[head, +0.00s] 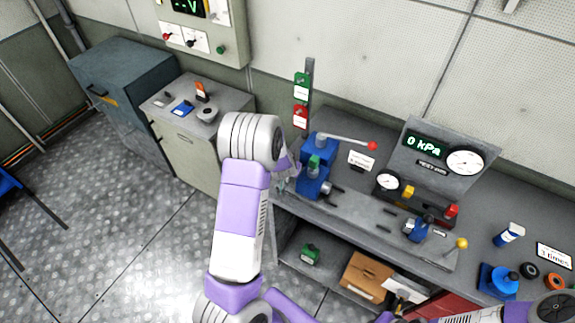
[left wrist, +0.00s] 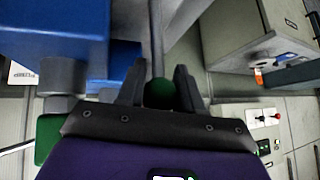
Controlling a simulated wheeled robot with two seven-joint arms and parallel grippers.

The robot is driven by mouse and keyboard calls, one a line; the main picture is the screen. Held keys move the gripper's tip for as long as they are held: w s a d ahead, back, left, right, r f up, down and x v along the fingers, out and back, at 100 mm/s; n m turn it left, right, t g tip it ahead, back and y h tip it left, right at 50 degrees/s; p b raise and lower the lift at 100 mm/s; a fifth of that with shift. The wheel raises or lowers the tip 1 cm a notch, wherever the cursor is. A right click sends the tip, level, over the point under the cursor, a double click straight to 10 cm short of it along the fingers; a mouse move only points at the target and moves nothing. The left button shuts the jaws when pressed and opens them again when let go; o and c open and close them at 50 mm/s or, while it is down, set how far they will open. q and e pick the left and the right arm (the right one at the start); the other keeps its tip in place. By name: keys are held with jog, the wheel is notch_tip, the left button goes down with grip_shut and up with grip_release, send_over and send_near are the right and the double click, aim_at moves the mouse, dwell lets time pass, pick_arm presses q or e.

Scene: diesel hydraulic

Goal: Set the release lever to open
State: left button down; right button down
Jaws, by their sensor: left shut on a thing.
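The blue hand pump (head: 315,180) stands at the left end of the bench, with a grey handle ending in a red ball (head: 372,146). The blue pump body (left wrist: 55,40) fills the upper left of the left wrist view. In the head view my left arm reaches the pump's left side, and its wrist hides the knob. My right gripper is out of view.
A gauge panel reading 0 kPa (head: 425,145) stands on the bench. Green (head: 301,86) and red (head: 300,117) tags hang on a post behind the pump. A low cabinet (head: 190,135) stands left of my arm.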

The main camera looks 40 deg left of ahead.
pick_arm(q)
jog(key=c, duration=0.8)
grip_release()
jog(key=shift+w, duration=0.2)
jog(key=shift+o, duration=0.2)
jog(key=shift+s, duration=0.1)
jog(key=p+v, duration=0.1)
jog(key=v, duration=0.6)
jog(key=shift+r, duration=0.2)
jog(key=shift+s+d, duration=0.1)
jog(key=shift+s, duration=0.05)
